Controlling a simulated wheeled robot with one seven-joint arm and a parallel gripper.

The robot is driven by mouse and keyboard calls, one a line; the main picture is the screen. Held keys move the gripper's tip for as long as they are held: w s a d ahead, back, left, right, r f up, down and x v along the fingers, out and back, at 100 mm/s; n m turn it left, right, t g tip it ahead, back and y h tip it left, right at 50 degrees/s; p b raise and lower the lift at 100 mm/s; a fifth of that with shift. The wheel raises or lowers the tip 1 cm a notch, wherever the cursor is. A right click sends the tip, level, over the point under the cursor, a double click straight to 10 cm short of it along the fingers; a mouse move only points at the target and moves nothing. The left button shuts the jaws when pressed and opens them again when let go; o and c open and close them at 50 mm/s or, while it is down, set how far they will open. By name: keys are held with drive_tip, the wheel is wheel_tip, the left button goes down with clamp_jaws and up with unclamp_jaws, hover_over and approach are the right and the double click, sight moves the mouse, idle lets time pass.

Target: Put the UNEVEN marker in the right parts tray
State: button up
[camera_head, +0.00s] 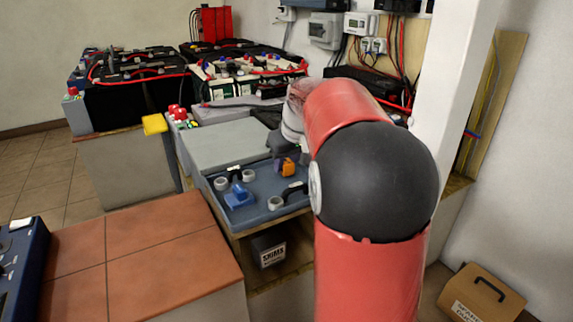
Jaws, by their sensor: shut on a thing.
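My gripper (284,157) is at the end of my red and black arm, low over the blue-grey top. It is shut on a small orange piece (288,168). No lettering shows on this piece, so I cannot tell whether it is the UNEVEN marker. My arm hides part of the gripper and the area to its right. No parts tray can be clearly made out.
The blue-grey top (262,190) carries a blue connector (239,197), tape-like rings (221,183) and black handles. A SHIMS box (269,250) sits below. Battery banks (135,85) stand behind. A white post (450,80) rises at right. The tiled counter (150,235) is clear.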

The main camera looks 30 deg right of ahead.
drive_tip(key=shift+f, duration=0.25)
drive_tip(key=shift+f, duration=0.15)
drive_tip(key=o, duration=0.9)
drive_tip(key=shift+o, duration=0.2)
